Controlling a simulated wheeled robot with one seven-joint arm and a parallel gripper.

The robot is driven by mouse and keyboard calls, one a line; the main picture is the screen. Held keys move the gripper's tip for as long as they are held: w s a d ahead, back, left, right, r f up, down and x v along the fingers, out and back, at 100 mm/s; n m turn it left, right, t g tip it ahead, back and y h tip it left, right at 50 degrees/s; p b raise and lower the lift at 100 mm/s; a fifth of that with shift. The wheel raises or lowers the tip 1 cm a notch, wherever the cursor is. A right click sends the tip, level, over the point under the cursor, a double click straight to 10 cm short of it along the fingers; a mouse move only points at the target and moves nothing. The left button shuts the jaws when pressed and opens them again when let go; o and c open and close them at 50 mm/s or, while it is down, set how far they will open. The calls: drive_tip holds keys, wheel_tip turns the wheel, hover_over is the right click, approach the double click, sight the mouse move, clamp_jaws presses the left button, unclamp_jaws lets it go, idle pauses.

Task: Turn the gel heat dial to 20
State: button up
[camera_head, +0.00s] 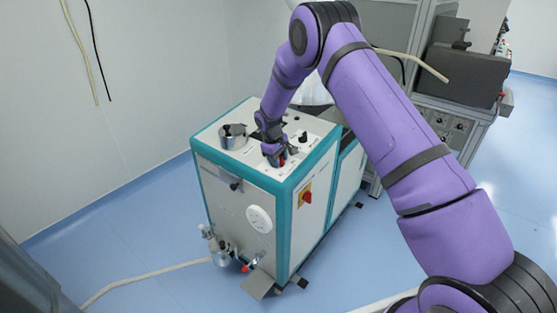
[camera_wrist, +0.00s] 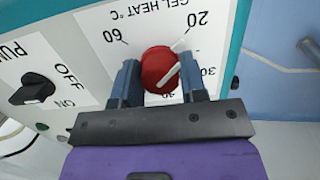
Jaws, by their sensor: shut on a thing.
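The gel heat dial (camera_wrist: 157,66) is a round red knob with a white line across it, on a white panel. The panel is marked 20 at upper right, 60 at upper left, 30 at right and another number partly hidden below. The white line slants from lower left to upper right, its upper end between the 20 and 30 marks. My gripper (camera_wrist: 160,72) is shut on the dial, one finger on each side. In the head view my gripper (camera_head: 273,152) reaches down to the cabinet top, where a bit of the red dial (camera_head: 282,161) shows.
A black OFF/ON pump knob (camera_wrist: 36,89) is left of the dial. In the head view, a metal cup (camera_head: 233,137) and a black knob (camera_head: 303,137) are on the cabinet top (camera_head: 285,176). A red and yellow switch (camera_head: 307,194) is on its side. A grey machine (camera_head: 455,105) stands behind.

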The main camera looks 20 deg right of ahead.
idle(0.5)
drive_tip(key=o, duration=0.9)
drive_tip(key=r, duration=0.3)
drive_tip(key=a+r, duration=0.1)
drive_tip(key=r, duration=0.3)
drive_tip(key=a+r, duration=0.1)
drive_tip(key=r, duration=0.2)
drive_tip(key=shift+r, duration=0.3)
